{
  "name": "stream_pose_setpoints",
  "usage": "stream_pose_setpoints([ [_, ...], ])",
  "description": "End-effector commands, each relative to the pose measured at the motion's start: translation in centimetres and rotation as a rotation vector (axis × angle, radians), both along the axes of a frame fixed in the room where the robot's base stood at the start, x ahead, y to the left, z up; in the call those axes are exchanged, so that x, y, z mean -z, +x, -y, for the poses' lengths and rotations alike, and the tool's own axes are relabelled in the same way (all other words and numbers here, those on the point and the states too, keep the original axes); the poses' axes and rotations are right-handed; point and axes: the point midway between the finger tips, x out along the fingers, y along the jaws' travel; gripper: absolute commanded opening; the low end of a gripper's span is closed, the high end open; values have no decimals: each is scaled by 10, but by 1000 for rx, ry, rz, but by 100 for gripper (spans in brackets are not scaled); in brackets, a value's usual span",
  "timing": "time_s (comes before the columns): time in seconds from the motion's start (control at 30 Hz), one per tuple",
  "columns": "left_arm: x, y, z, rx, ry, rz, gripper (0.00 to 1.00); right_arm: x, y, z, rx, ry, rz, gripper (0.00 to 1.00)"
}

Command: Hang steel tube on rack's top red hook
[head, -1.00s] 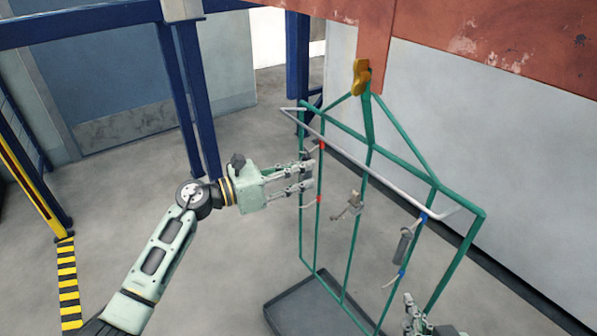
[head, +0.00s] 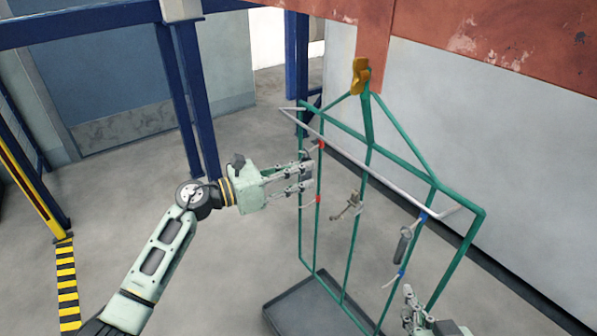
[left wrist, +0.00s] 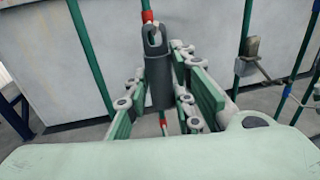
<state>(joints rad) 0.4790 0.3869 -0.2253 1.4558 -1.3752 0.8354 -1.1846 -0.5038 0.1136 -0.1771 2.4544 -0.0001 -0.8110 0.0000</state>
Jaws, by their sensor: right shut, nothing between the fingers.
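My left gripper (head: 306,176) is at the left side of the green rack (head: 435,183), by the top red hook (head: 320,145). In the left wrist view, a dark grey steel tube (left wrist: 160,82) stands upright between my fingers, which look closed on its sides. Its looped top is close to the red hook mount (left wrist: 148,16); I cannot tell whether the loop is around the hook. A lower red hook (head: 319,199) is below. My right gripper (head: 416,303) is shut and empty at the lower right, partly cut off by the frame edge.
A metal part (head: 347,207) hangs on the rack's middle. A grey tube (head: 404,245) hangs from a blue hook (head: 422,216) at right. A dark tray (head: 290,300) lies under the rack. A grey bar (head: 345,153) crosses the rack's top. The floor left of the rack is open.

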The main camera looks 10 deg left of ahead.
Motion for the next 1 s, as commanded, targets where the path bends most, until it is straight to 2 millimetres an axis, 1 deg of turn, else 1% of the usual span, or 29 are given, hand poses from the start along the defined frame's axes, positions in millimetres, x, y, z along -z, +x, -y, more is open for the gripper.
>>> stream_pose_setpoints([
  [0.03,0,0,0,0,-1,1,27,0,0,0,0,0,-1,0],
  [0.23,0,0,0,0,-1,1,44,1,-1,0,0,-1,-5,0],
  [0.43,0,0,0,0,0,0,44,4,-3,0,1,-2,-12,0],
  [0.57,1,-1,-2,0,1,-1,44,2,-2,2,1,-4,-6,0],
  [0.67,1,-7,-10,-2,1,-2,44,2,-2,2,1,-3,-5,0],
  [0.77,2,-17,-25,-2,4,-1,44,2,-2,1,1,-2,-6,0],
  [1.0,2,-46,-68,-3,3,-3,44,2,-2,1,1,-1,-5,0],
])
